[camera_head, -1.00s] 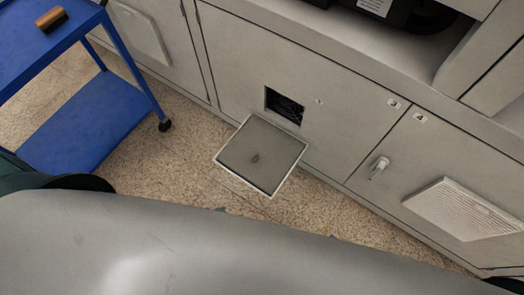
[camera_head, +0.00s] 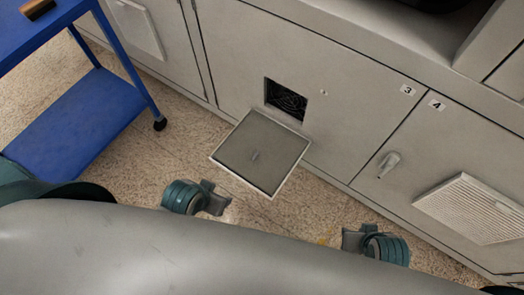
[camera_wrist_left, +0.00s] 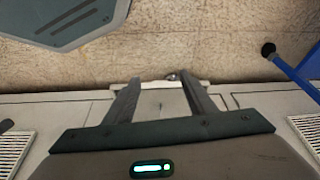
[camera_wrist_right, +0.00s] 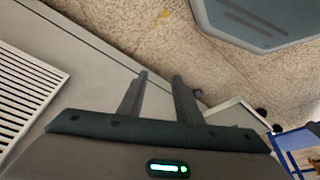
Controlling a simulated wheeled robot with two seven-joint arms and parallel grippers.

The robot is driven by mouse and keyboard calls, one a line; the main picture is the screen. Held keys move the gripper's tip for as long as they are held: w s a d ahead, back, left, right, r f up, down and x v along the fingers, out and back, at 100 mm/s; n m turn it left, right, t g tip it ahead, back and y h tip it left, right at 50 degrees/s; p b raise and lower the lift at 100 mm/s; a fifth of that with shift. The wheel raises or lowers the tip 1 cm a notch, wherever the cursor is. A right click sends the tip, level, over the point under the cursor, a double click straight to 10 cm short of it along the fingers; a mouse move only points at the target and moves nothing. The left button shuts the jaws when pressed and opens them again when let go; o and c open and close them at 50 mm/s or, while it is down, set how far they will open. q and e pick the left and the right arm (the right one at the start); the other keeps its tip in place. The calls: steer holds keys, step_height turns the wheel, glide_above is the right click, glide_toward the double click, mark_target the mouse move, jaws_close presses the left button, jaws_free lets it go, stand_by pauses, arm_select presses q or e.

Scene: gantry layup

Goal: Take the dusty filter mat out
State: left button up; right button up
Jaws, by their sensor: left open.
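A grey square mat (camera_head: 262,150) with a small dark mark lies in a pale-framed flap (camera_head: 232,179) that hangs out below a square cabinet opening (camera_head: 286,99). I take this to be the dusty filter mat. My left gripper (camera_head: 217,200) is at the floor side of the flap, near its lower corner. In the left wrist view its fingers (camera_wrist_left: 162,78) are open, with the flap's pale edge behind them; I cannot tell the distance. My right gripper (camera_head: 352,238) is farther right, apart from the flap. Its fingers (camera_wrist_right: 160,76) are apart and empty in the right wrist view.
A blue cart (camera_head: 85,120) with a brown block (camera_head: 37,8) stands at the left. Cabinet door 4 has a handle (camera_head: 388,163) and a white louvred grille (camera_head: 472,207). A dark fan shows inside the opening.

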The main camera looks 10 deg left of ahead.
arm_select(q)
steer(key=w+d+r+m+g+h+b, duration=0.1)
steer(key=w+d+r+m+h, duration=0.1)
steer(key=w+d+r+m, duration=0.35)
steer(key=w+d+r+m+g+h, duration=0.1)
steer(key=w+d+r+m, duration=0.1)
steer(key=w+d+m, duration=0.5)
steer(key=w+a+r+m+g+y, duration=0.2)
steer(key=w+a+m+y, duration=0.1)
steer(key=w+a+m, duration=0.3)
steer(key=shift+w+r+m+y, duration=0.25)
steer(key=shift+w+m, duration=0.3)
steer(key=shift+w, duration=0.3)
arm_select(e)
steer(key=shift+g, duration=0.6)
steer(key=s+f, duration=0.2)
steer(key=f, duration=0.1)
steer(key=shift+s+f, duration=0.3)
arm_select(q)
steer(key=shift+f, duration=0.2)
